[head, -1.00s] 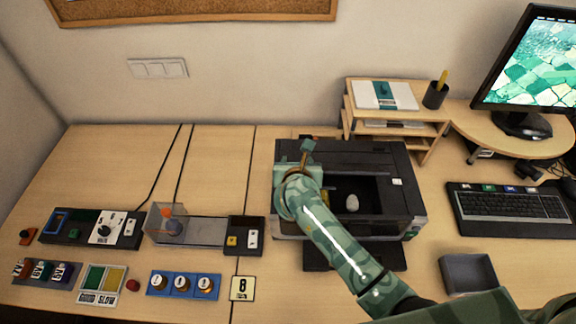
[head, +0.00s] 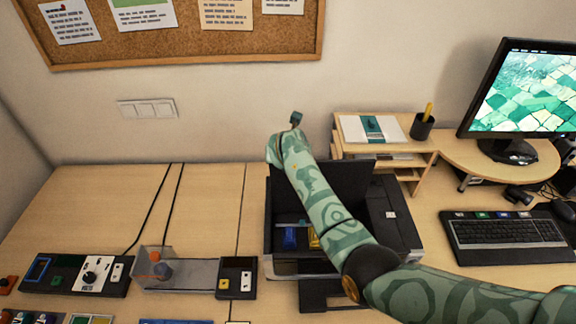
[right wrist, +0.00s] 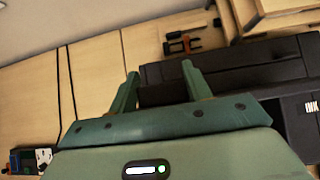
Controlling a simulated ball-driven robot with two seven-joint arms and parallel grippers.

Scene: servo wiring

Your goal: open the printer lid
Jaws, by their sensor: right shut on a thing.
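The black printer (head: 395,225) stands on the desk. Its lid (head: 347,182) is raised steeply, and blue (head: 290,238) and yellow (head: 313,238) parts show inside. My right arm crosses in front and hides part of the lid and the inside. My right gripper (head: 296,119) is at the lid's upper left, in front of the wall. In the right wrist view, my right gripper (right wrist: 160,80) has its fingers on either side of the dark lid edge (right wrist: 165,94), shut on it. My left gripper is in neither view.
A wooden shelf (head: 385,150) stands close behind the printer at the right. A monitor (head: 520,90) and keyboard (head: 510,238) are farther right. Control boxes (head: 75,275) and a clear-walled tray (head: 190,272) lie at the left. The desk behind them is clear apart from cables.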

